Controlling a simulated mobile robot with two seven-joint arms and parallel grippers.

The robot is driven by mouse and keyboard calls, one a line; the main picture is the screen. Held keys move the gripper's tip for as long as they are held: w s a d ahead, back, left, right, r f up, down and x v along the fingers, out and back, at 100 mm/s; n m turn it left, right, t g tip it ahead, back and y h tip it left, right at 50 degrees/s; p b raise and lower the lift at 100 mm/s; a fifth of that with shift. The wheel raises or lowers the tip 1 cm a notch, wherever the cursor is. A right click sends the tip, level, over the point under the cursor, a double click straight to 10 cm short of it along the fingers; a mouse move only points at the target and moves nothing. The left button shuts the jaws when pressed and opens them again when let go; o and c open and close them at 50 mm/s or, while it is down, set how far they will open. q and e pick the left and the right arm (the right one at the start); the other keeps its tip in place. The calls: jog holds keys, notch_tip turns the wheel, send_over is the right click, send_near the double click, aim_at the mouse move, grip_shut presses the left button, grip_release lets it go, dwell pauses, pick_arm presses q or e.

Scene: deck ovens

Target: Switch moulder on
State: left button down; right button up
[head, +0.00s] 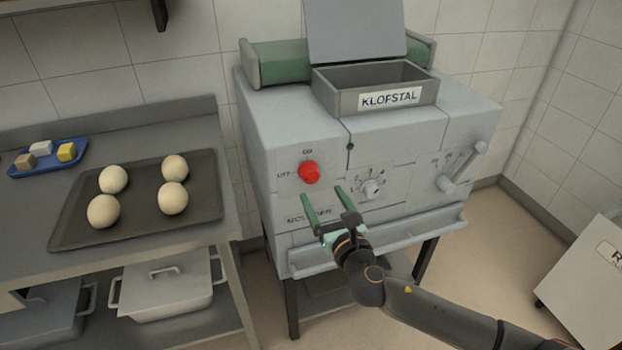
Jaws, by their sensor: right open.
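The moulder (290,130) is a grey machine on dark legs, with a hopper labelled KLOFSTAL (388,98) on top. Its red knob (309,172) is on the front at the left, with ON marked above it and OFF to its left. A numbered dial (372,188) and a lever (463,167) are further right on the front. My right gripper (322,192) is open and empty in front of the machine, just below the red knob, with its fingers pointing up toward the front panel. It appears apart from the knob. My left gripper is not in view.
A dark tray (140,204) with several dough balls lies on the steel table (190,128) at the left. A lidded container (165,290) stands on the shelf below. A pale box (590,285) is at the lower right.

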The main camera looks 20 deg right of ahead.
aim_at(312, 178)
jog(key=w, duration=0.7)
jog(key=shift+a, duration=0.2)
grip_shut()
dwell(0.5)
